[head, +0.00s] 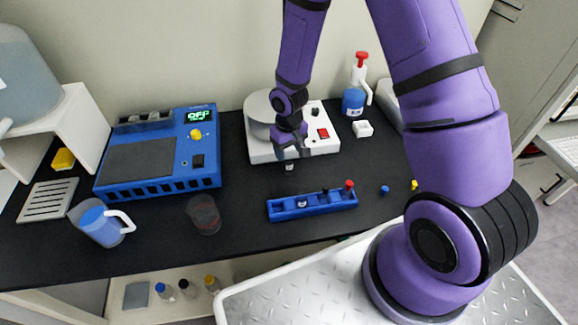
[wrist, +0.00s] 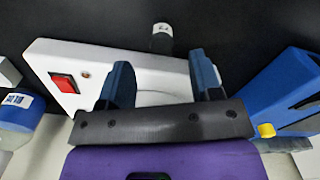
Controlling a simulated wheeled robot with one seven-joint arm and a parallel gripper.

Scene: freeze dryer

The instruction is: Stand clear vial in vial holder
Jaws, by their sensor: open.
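A small clear vial (head: 289,166) is on the black bench, just below my gripper (head: 290,153) in the head view. In the wrist view the vial (wrist: 162,38) lies just past the fingertips, roughly centred between them. My gripper (wrist: 160,68) is open, with a gap between its two fingers.
A white hotplate-like device (head: 322,145) with a red switch stands right behind my gripper. A blue freeze dryer unit (head: 160,160) and a dark glass beaker (head: 204,216) are to the left. Blue (head: 385,189) and yellow (head: 414,185) caps lie right of the holder.

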